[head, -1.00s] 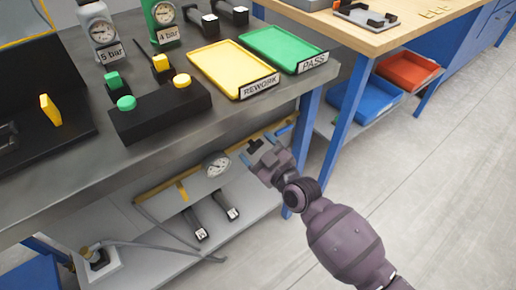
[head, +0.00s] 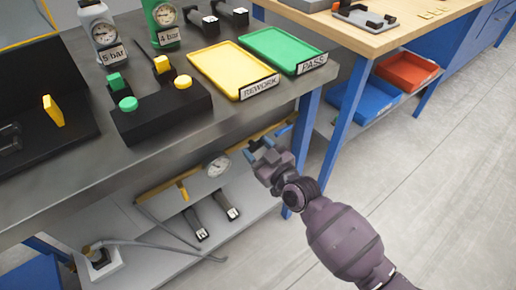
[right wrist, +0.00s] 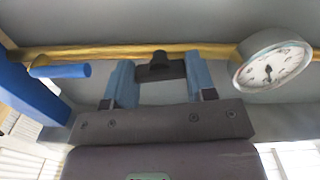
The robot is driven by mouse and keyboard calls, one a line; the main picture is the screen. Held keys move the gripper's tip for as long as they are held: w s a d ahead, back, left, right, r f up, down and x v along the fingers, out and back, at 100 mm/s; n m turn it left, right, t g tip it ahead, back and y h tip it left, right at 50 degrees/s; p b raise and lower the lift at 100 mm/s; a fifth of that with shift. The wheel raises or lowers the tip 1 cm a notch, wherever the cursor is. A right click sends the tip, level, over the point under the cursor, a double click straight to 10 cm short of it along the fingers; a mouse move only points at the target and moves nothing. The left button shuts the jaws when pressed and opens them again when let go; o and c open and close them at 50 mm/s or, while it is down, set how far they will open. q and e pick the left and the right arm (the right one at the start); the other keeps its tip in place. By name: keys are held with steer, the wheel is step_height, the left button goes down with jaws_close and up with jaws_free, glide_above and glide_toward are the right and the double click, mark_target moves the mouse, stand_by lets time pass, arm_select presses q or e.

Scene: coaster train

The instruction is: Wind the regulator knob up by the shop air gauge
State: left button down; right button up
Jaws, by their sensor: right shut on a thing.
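The shop air gauge (head: 217,166) is a round white dial on the pipe under the dark bench, and it shows large at the right of the right wrist view (right wrist: 272,66). Right beside it along the yellow pipe is the black regulator knob (right wrist: 161,67). My right gripper (head: 260,150) reaches under the bench edge. In the right wrist view its two blue fingers (right wrist: 161,82) stand on either side of the knob and are shut on it. The gauge needle is too small to read surely. My left gripper is not in view.
A blue lever handle (right wrist: 60,71) sits on the yellow pipe (right wrist: 110,53), left of the knob in the wrist view. A blue bench leg (head: 305,140) stands close to my right gripper. The bench top (head: 150,150) overhangs; a lower shelf (head: 165,262) holds hoses and dark tools.

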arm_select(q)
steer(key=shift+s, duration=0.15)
arm_select(e)
steer(key=shift+m, duration=1)
steer(key=o, duration=0.9)
steer(key=shift+o, duration=0.2)
arm_select(q)
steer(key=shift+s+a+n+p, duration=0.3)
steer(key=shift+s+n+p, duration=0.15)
steer(key=shift+p, duration=0.6)
arm_select(e)
steer(key=v, duration=1.1)
